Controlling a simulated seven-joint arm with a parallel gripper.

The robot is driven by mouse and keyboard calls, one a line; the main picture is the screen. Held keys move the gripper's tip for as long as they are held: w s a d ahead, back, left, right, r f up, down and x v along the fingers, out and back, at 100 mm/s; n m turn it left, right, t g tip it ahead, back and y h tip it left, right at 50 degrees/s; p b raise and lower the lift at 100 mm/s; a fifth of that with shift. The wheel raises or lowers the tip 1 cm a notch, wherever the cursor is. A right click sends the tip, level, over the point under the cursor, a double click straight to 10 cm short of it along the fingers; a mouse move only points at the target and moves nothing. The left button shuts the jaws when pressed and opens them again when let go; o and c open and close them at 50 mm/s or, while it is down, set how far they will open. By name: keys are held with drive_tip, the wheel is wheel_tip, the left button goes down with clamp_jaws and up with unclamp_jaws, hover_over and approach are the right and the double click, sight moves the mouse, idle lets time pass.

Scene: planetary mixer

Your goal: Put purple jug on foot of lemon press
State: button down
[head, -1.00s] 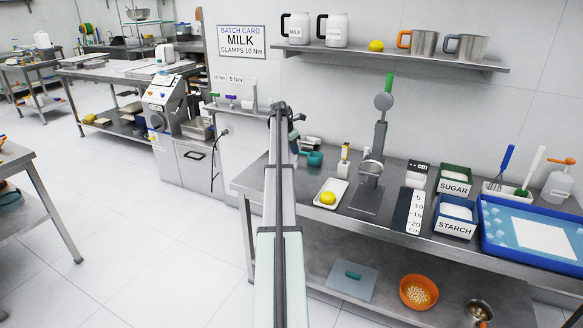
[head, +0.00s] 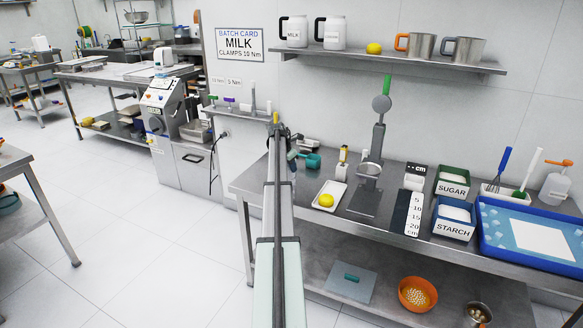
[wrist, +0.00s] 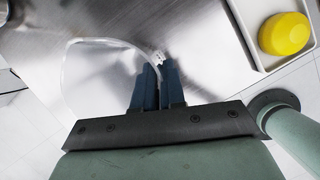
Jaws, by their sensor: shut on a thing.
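A steel jug with a grey-purple handle (head: 466,51) stands at the right end of the wall shelf; it is the only jug with a purplish tint. The lemon press (head: 378,130), with a green lever, stands on the table, and its flat grey foot (head: 363,202) looks bare. My gripper (wrist: 157,85) has its dark blue fingers nearly together at a small whitish piece, joined to a thin clear curved band (wrist: 78,55). What that thing is I cannot tell. In the head view my arm mostly hides the gripper, left of the press.
A lemon on a white tray (head: 336,188) lies left of the foot. A teal-handled thing (head: 312,160) lies behind it. A ruler block (head: 407,212) and the sugar (head: 453,190) and starch (head: 454,231) bins stand to the right.

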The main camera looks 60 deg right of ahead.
drive_tip(key=c, duration=1.2)
unclamp_jaws()
drive_tip(key=shift+r, duration=0.1)
drive_tip(key=v, duration=1.2)
